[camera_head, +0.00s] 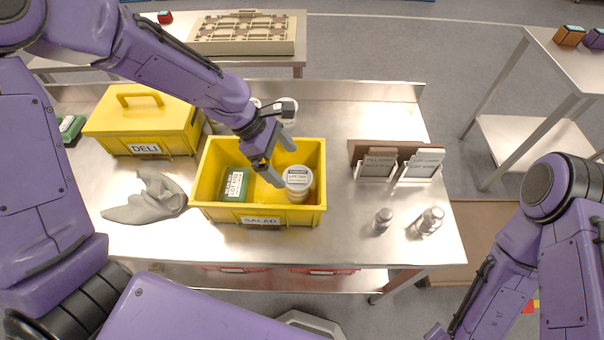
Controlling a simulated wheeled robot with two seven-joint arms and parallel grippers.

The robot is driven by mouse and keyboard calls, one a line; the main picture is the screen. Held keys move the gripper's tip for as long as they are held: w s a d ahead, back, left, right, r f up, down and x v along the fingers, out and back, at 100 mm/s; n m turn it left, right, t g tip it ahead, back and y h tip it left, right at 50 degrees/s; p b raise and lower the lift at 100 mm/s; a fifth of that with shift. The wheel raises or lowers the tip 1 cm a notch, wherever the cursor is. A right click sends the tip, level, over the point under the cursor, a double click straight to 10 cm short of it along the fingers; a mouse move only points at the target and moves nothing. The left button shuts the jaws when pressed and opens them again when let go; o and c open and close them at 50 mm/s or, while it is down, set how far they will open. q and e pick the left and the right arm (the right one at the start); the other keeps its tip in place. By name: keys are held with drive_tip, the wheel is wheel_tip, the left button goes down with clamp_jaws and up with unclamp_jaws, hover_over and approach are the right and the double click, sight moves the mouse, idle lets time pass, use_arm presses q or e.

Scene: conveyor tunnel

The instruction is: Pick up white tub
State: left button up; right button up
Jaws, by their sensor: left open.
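A white tub (298,180) with a printed lid label stands upright in the right half of the yellow SALAD bin (262,212). A green box (235,184) with a white label lies to its left in the same bin. My left gripper (281,164) is open and empty above the bin, just up and left of the tub, with its fingers pointing toward it. I cannot tell whether a finger touches the tub. My right arm comes in at the right, and its gripper is outside the picture.
A yellow DELI box (144,125) with a handled lid and a grey cloth (147,198) lie left of the bin. White round items behind the bin are partly hidden by my left arm.

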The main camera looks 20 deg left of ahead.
sight(299, 176)
use_arm(q)
drive_tip(key=p+x, duration=0.1)
drive_tip(key=x, duration=0.7)
drive_tip(key=shift+d+f, duration=0.25)
drive_tip(key=shift+d, duration=0.1)
drive_tip(key=c, duration=1.1)
drive_tip(key=shift+r, duration=0.2)
drive_tip(key=shift+w+r, duration=0.1)
drive_tip(key=shift+r, duration=0.2)
wheel_tip(299, 176, up, 9)
drive_tip(key=shift+r, duration=0.1)
